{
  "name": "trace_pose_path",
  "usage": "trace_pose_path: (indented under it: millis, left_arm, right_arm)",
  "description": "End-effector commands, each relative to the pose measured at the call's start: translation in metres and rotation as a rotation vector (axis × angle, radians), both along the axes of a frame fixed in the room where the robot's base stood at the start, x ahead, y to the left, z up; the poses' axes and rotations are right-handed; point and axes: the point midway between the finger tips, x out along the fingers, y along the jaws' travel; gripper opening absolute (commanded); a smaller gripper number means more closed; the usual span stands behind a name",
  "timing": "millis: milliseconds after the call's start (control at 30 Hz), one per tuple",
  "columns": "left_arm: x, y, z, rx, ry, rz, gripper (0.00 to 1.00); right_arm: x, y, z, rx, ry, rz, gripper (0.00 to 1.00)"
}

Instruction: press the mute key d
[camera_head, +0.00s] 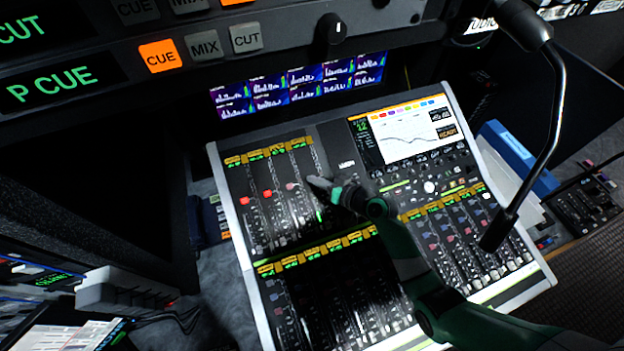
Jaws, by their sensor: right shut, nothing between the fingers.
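The mixing console (232,207) is a light-framed desk with rows of yellow-labelled channel strips. In its upper left bank, two small keys glow red, a left one (244,201) and a right one (268,194). A duller pinkish key (291,187) is further right in the same row. I cannot read any letter that marks key d. My right gripper (316,184) is shut and empty. Its tips are over the strip just right of the pinkish key and cover what lies there. I cannot tell whether they touch the panel. My left gripper is out of view.
A gooseneck microphone (556,110) arches over the console's right side. A screen (405,133) is set in the console's top. A rack panel with an orange CUE key (160,56) overhangs the upper left. A blue binder (520,155) lies to the right.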

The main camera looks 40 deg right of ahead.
Motion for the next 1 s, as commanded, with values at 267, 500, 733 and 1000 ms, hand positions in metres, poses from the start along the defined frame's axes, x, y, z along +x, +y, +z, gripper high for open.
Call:
trace_pose_path:
  millis: [267,500,733,1000]
  left_arm:
    - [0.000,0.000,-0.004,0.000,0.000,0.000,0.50]
    - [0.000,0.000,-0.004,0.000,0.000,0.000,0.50]
    - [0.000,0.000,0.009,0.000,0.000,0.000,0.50]
    - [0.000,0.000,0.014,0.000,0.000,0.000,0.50]
  right_arm:
    - [0.001,0.000,-0.003,0.000,0.000,0.000,0.00]
    - [0.001,-0.001,-0.003,0.000,0.000,0.000,0.00]
    - [-0.002,0.001,0.009,0.000,0.000,0.000,0.00]
    - [-0.005,0.002,0.013,0.000,0.000,0.000,0.00]
